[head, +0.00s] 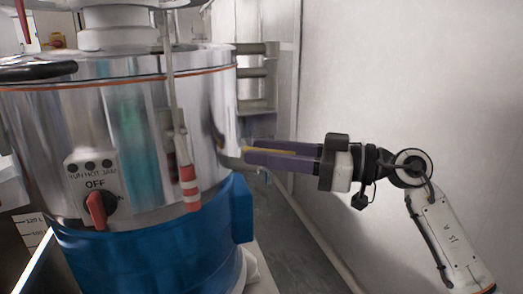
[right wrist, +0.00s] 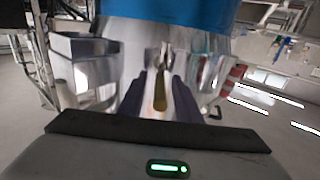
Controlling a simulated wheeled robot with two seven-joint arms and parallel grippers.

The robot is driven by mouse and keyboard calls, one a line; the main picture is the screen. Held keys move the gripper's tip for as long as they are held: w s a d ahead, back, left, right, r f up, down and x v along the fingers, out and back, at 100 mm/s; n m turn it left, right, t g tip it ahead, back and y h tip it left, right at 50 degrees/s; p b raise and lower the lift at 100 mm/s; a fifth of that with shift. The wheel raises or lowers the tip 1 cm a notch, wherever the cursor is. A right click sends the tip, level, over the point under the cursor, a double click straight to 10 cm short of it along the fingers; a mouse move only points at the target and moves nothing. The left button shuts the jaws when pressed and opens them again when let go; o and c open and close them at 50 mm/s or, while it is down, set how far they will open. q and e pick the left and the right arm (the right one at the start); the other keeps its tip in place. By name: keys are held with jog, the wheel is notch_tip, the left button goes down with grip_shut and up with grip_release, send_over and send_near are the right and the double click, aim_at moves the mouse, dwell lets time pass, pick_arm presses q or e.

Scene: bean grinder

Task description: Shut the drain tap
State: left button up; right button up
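My right gripper (head: 246,152) reaches in from the right to the side of the steel drum (head: 125,125), its purple fingers pointing left. In the right wrist view the gripper (right wrist: 160,88) is open, with one dark finger on each side of a yellow-brown lever (right wrist: 161,97), which looks like the drain tap's handle. A gap shows between lever and fingers; contact cannot be told. The lever's yellow edge (head: 245,149) also shows at the fingertips in the head view. The tap's body is mostly hidden there. My left gripper is not in view.
The drum stands above a blue base (head: 150,255). A plain wall (head: 400,80) is on the right, with open floor before it.

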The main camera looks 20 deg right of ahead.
jog(key=shift+w+a, duration=0.3)
jog(key=shift+a, duration=0.2)
grip_shut()
